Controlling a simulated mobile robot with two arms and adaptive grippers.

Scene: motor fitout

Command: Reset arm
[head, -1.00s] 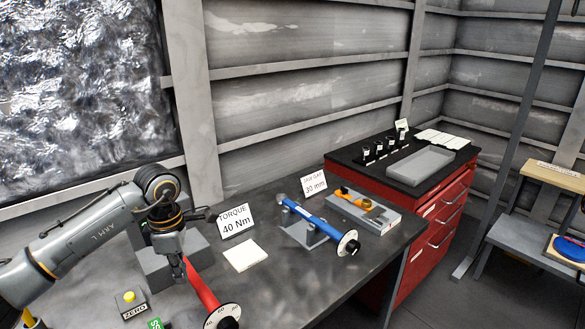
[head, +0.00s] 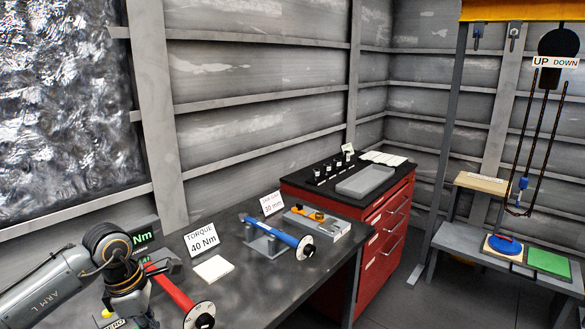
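My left arm (head: 60,292) comes in from the left over the dark workbench (head: 262,300). Its gripper points down by the lower left corner, and its fingertips are hidden or too unclear to tell open from shut. A red torque tool with a round white dial (head: 200,316) lies right beside that arm; I cannot tell whether the gripper touches it. A blue tool with a dial (head: 285,237) rests on a grey stand. My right arm and gripper are not in view.
Signs reading "TORQUE 40 Nm" (head: 202,239) and 30 mm (head: 272,203) stand on the bench with a white pad (head: 214,269). A red drawer cabinet (head: 385,225) carries a grey tray (head: 366,181). At right are a hoist (head: 556,62) and a low stand with a green pad (head: 549,261).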

